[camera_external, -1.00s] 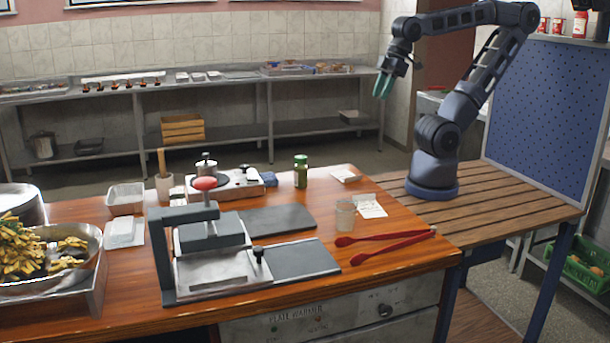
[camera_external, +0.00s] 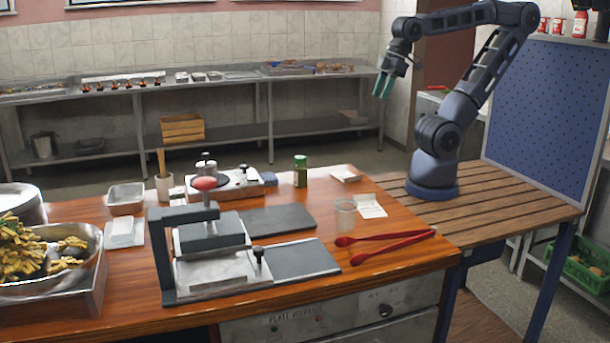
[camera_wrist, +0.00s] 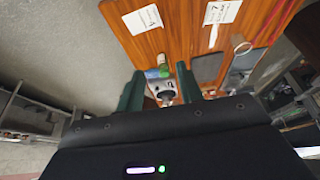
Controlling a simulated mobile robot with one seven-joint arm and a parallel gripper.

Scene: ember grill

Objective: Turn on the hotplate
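The hotplate (camera_external: 238,190) appears to be the low white unit with a dark round plate, at the back of the wooden counter. In the wrist view the unit (camera_wrist: 163,92) is small and partly hidden, seen between my fingers. Its control and any lamp are too small to tell. My gripper (camera_external: 383,86) hangs high behind the counter, to the right of the hotplate and well apart from it. Its two green fingers are apart in the wrist view (camera_wrist: 160,92), with nothing held.
A green-lidded jar (camera_external: 300,171) stands right of the hotplate. A sandwich press (camera_external: 205,240) with a red knob stands in front. Red tongs (camera_external: 385,242), a glass jar (camera_external: 345,214) and a paper card (camera_external: 369,205) lie to the right. Free air surrounds my gripper.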

